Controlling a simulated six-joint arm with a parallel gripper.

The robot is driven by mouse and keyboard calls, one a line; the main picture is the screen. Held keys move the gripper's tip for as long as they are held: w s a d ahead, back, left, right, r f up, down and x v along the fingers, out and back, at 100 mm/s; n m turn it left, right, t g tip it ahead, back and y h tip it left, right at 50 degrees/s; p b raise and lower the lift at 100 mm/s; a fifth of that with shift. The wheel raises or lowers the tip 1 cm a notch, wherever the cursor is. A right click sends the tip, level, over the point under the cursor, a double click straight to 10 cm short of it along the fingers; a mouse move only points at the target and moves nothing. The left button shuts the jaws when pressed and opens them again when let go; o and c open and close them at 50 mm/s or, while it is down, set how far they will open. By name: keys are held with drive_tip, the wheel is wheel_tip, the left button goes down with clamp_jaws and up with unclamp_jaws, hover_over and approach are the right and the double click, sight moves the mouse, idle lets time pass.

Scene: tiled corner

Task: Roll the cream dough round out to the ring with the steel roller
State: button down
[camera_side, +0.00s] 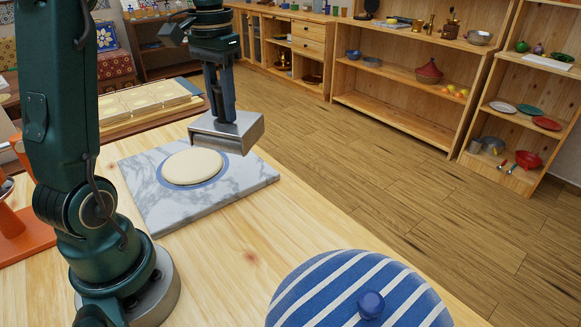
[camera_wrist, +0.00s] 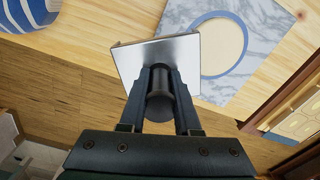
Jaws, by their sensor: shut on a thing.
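The cream dough round (camera_side: 192,167) lies flat on a grey-veined marble slab (camera_side: 240,182). A blue ring (camera_side: 215,179) shows as a band around the dough's edge. My gripper (camera_side: 222,112) is shut on the dark handle of the steel roller (camera_side: 228,134), its fingers on both sides of the handle (camera_wrist: 160,106) in the wrist view. The roller's wide steel head (camera_wrist: 182,52) is beside the dough (camera_wrist: 222,48), near the slab's far right edge in the side view. It looks raised above the slab.
A blue-and-white striped round thing with a knob (camera_side: 360,298) stands at the table's front. A wooden tray with pale rounds (camera_side: 145,101) lies behind the slab. An orange stand (camera_side: 22,238) is at the left. The table (camera_side: 235,245) is bare between slab and striped thing.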

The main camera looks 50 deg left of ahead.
drive_tip(key=s+a+n, duration=0.5)
drive_tip(key=s+a, duration=0.2)
drive_tip(key=a, duration=0.5)
wheel_tip(320, 180, down, 9)
drive_tip(key=shift+s+a+f, duration=0.1)
drive_tip(key=shift+a, duration=0.05)
drive_tip(key=shift+w+a+f, duration=0.15)
drive_tip(key=shift+w, duration=0.35)
drive_tip(key=shift+w+a+f, duration=0.15)
drive_tip(key=shift+w, duration=0.3)
drive_tip(key=shift+w+a+r, duration=0.1)
drive_tip(key=shift+w+r, duration=0.1)
drive_tip(key=shift+w, duration=0.1)
drive_tip(key=shift+w+f, duration=0.2)
drive_tip(key=shift+w, duration=0.05)
drive_tip(key=shift+w+a+r, duration=0.15)
drive_tip(key=shift+w+a, duration=0.05)
drive_tip(key=shift+w, duration=0.4)
drive_tip(key=shift+w+a+f, duration=0.2)
drive_tip(key=shift+w, duration=0.6)
drive_tip(key=shift+w+r, duration=0.15)
drive_tip(key=shift+w, duration=0.05)
wheel_tip(320, 180, up, 9)
drive_tip(key=shift+r, duration=0.15)
